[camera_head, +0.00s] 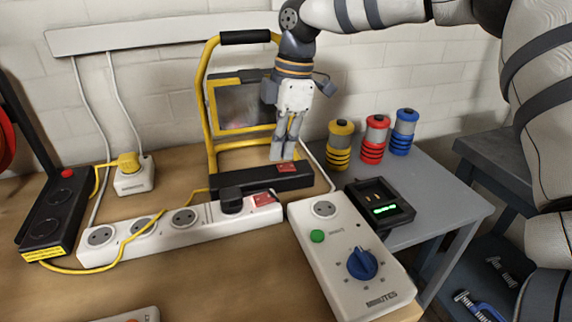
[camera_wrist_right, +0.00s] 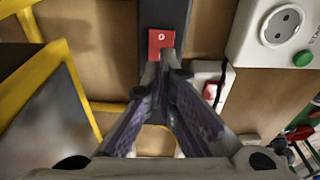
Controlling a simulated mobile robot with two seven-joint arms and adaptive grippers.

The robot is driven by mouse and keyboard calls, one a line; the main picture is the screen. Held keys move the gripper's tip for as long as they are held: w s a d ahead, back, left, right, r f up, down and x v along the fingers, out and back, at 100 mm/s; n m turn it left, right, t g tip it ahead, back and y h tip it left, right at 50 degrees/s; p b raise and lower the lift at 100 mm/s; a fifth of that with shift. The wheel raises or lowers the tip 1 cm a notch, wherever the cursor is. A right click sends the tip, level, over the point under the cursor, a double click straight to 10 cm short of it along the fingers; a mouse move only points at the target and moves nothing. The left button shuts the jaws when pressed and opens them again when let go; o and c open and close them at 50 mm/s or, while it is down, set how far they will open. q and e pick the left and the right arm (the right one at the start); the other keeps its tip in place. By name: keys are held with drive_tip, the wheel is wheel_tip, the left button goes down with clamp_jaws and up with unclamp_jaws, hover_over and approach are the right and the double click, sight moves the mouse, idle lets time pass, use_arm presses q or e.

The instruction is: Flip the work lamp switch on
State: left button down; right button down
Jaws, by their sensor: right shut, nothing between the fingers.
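The work lamp has a yellow tube frame (camera_head: 204,95), a grey, unlit-looking panel (camera_head: 236,106) and a black base (camera_head: 240,180). Its red switch (camera_head: 288,168) is on the right part of that base; it also shows in the right wrist view (camera_wrist_right: 160,40). My right gripper (camera_head: 282,158) points down, shut and empty, with its fingertips (camera_wrist_right: 160,62) right by the switch's edge. I cannot tell whether they touch it. The switch's position is unclear. My left gripper is not in view.
A white power strip (camera_head: 165,238) with a red rocker (camera_head: 263,199) lies in front of the lamp. A white timer box (camera_head: 340,245) with a blue knob stands at right. A black charger (camera_head: 378,206) and yellow, red and blue cylinders stand on the grey side table (camera_head: 440,192).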

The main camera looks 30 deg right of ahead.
sight(282, 166)
drive_tip(key=shift+f, duration=1.2)
idle(0.4)
drive_tip(key=shift+r, duration=0.1)
drive_tip(key=shift+r, duration=3.45)
